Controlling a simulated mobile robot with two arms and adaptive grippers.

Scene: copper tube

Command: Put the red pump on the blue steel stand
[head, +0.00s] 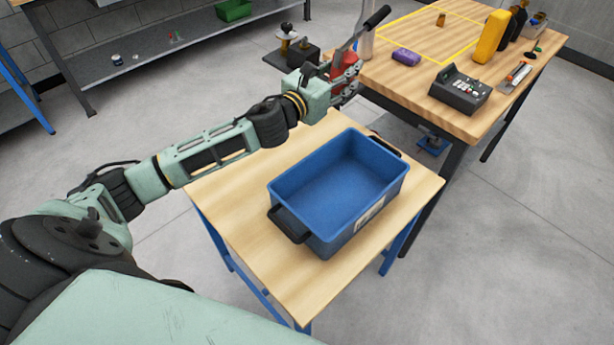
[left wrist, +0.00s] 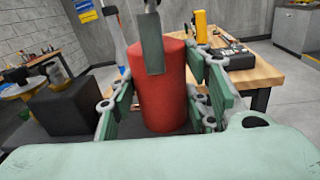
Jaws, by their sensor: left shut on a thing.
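The red pump (head: 346,67) is in my left gripper (head: 343,84), at the left end of the far workbench. A grey bar and a black lever handle (head: 377,17) rise from it. In the left wrist view the red cylinder (left wrist: 163,88) stands between the green finger pads, with a grey bar in front of it. Its underside is hidden, so I cannot tell whether it touches anything. A stand with blue legs and a pale wooden top (head: 240,232) is in front of me, probably the blue steel stand. My right gripper is not in view.
A blue crate (head: 322,215) covers much of the stand's top; its left and front strips are bare. The workbench (head: 480,120) holds a control box (head: 460,92), a purple block (head: 406,56) and a yellow item (head: 491,36). A dark block (left wrist: 68,106) is left of the pump.

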